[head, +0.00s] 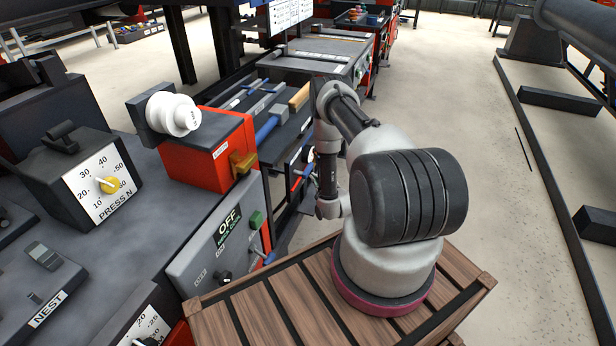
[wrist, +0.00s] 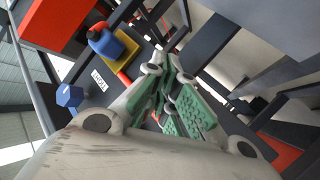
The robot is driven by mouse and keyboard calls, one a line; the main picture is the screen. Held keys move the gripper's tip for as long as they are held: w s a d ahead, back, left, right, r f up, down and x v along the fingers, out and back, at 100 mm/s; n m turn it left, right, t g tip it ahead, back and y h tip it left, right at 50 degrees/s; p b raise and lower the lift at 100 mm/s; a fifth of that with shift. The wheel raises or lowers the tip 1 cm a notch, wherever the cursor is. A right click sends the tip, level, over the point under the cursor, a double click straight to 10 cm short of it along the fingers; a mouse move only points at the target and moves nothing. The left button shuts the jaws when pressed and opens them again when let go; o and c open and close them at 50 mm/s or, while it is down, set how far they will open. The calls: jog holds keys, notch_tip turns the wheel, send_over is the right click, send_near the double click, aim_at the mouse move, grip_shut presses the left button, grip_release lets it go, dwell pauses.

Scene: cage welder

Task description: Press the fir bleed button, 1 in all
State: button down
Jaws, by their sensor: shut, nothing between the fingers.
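I cannot read a label that names the fir bleed button in either view. A blue cap on a yellow base (wrist: 108,46) shows in the upper left of the wrist view, beside a small white label (wrist: 99,79) too small to read surely. My gripper (wrist: 170,68), with green finger pads, is shut and empty, to the right of and apart from the blue cap. In the head view a green button (head: 256,220) stands on the grey panel (head: 205,262) by an OFF display. I cannot make out my gripper's fingers in the head view.
A red box (head: 207,152) with a brass lever (head: 243,163) stands on the bench. A PRESS N dial box (head: 103,186) is to its left. A blue knob (wrist: 68,97) is near my gripper. An open tool tray lies beyond the red box.

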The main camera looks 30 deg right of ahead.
jog(key=shift+w+a, duration=0.3)
jog(key=shift+w, duration=0.05)
dwell(0.7)
jog(key=shift+s+d, duration=0.1)
dwell(0.4)
jog(key=shift+s+d, duration=0.45)
jog(key=shift+s, duration=0.15)
jog(key=shift+s+d, duration=0.75)
jog(key=shift+s, duration=0.25)
jog(key=shift+s+d, duration=0.75)
jog(key=shift+s, duration=0.25)
